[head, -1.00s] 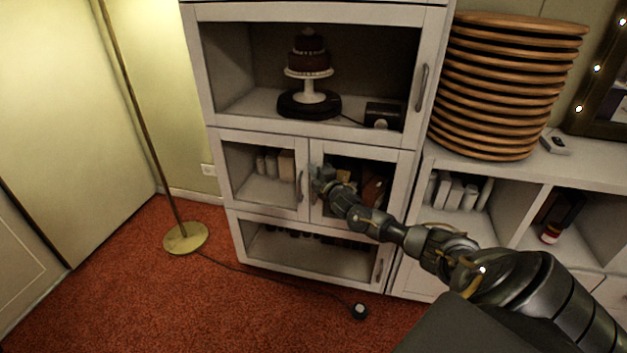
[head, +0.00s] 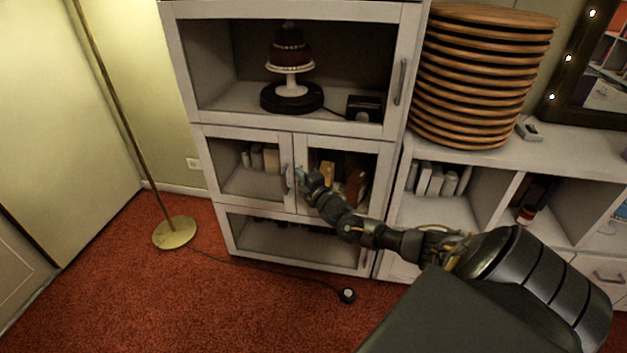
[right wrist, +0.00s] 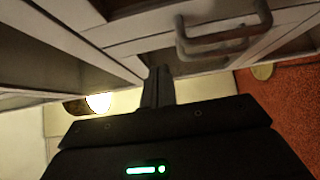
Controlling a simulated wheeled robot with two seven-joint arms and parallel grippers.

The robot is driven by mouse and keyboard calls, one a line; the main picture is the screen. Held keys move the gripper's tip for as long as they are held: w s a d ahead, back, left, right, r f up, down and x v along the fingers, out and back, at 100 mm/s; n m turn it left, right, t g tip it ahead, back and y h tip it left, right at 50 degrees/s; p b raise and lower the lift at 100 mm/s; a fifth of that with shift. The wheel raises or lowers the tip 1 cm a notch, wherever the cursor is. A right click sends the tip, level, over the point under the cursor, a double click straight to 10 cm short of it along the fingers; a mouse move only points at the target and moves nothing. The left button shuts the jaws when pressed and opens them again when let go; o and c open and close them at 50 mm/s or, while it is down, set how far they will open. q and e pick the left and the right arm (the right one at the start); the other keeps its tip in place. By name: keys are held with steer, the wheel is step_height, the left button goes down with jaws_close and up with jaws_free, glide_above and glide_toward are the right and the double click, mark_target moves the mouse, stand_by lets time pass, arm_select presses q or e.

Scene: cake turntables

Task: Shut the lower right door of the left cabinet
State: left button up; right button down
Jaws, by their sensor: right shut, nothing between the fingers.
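The left cabinet (head: 211,128) is white with glass-fronted doors. Its lower right door (head: 385,180), in the middle row, looks flush or nearly flush with the front; a small gap cannot be told. My right gripper (head: 299,179) is at this door's left edge, beside the handles, and hides part of the edge. In the right wrist view its fingers (right wrist: 158,86) are together and empty, close to the white door frames, with two grey handles (right wrist: 222,38) just to the right. Whether the fingertips touch the door cannot be told. My left gripper is not in view.
The lower left door (head: 222,172) beside it looks shut. A cake on a stand (head: 290,55) is behind the upper door. A stack of wooden boards (head: 480,80) stands on the right cabinet.

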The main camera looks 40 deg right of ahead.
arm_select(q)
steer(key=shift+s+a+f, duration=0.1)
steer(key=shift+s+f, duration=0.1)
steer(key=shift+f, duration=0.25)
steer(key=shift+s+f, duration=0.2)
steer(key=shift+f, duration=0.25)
arm_select(e)
steer(key=s+a, duration=0.1)
steer(key=s, duration=0.5)
steer(key=shift+s+f, duration=0.15)
steer(key=shift+s, duration=0.1)
steer(key=shift+a, duration=0.15)
